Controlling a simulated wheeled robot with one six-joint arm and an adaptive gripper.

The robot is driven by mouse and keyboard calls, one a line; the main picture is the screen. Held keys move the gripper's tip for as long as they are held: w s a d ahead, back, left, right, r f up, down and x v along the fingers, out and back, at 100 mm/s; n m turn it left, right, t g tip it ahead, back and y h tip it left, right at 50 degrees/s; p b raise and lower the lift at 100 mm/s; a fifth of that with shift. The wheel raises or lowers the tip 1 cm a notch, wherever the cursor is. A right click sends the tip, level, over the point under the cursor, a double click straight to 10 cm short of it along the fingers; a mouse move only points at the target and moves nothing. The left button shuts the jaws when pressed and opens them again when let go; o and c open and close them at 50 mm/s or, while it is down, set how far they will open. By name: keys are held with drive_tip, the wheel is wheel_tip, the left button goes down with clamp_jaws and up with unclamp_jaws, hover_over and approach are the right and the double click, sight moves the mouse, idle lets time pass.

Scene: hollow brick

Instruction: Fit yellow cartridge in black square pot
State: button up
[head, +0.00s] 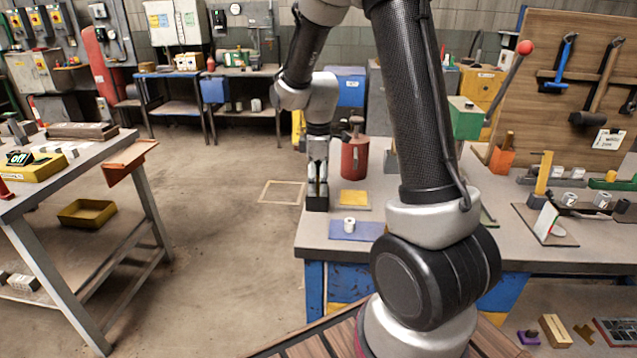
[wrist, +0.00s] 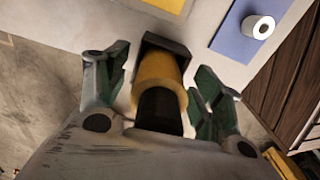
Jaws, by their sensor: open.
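The black square pot (head: 317,203) stands near the left edge of the workbench. It shows at the top middle of the wrist view (wrist: 167,42). The yellow cartridge (wrist: 160,72), with a black near end, stands with its far end inside the pot's rim. How deep it sits is hidden. My gripper (head: 318,172) points down over the pot. In the wrist view my gripper (wrist: 162,84) is open, with one finger on each side of the cartridge and visible gaps between. In the head view the cartridge is mostly hidden between the fingers.
A red can (head: 355,158) stands close behind and right of the pot. A yellow mat (head: 353,199) lies to its right. A blue mat (head: 370,231) in front bears a white ring-shaped piece (head: 349,225). Open floor lies left of the bench edge.

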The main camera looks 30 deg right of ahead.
wheel_tip(320, 180, up, 11)
drive_tip(key=shift+r, duration=0.2)
idle(0.6)
drive_tip(key=shift+m, duration=0.5)
drive_tip(key=shift+s+f+m, duration=0.2)
drive_tip(key=shift+s+m, duration=0.05)
drive_tip(key=shift+m, duration=0.35)
drive_tip(key=s+r+m+t, duration=0.2)
drive_tip(key=s+r+m, duration=0.2)
drive_tip(key=s, duration=0.7)
drive_tip(key=s+r+m+t, duration=0.2)
drive_tip(key=s+m, duration=0.3)
drive_tip(key=s, duration=0.7)
drive_tip(key=shift+d+r+m, duration=0.3)
drive_tip(key=shift+r+m, duration=0.1)
drive_tip(key=shift+r, duration=0.45)
